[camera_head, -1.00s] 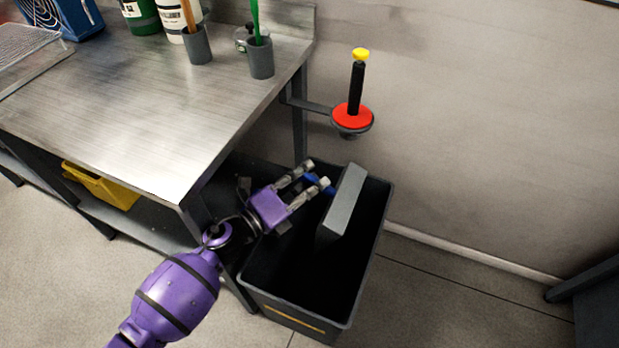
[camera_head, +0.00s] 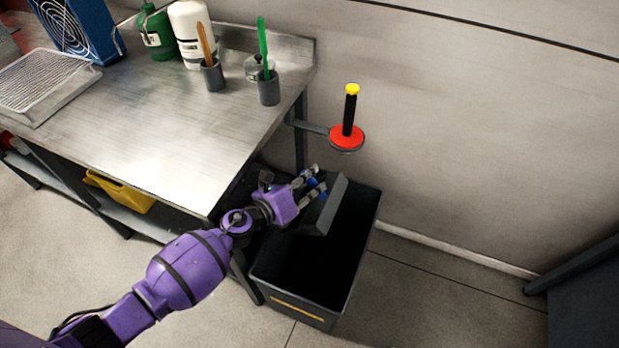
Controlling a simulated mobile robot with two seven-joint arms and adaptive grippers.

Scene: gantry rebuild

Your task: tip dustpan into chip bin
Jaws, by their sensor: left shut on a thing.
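The chip bin (camera_head: 350,262) is a deep dark grey box on the floor beside the bench, with a yellow strip low on its front. Its inside is black and I cannot see what lies in it. My left gripper (camera_head: 317,185) is over the back left of the bin, shut on the blue handle of the dustpan (camera_head: 327,207). The grey dustpan is tilted over the bin opening, and its inner face is only partly visible. My right gripper is not in view.
A steel bench (camera_head: 150,130) fills the left, with bottles, a green bottle (camera_head: 157,35), brush cups (camera_head: 268,88) and a wire tray (camera_head: 45,85). A red disc holder with a black post (camera_head: 347,136) juts out behind the bin. Open floor lies right of the bin.

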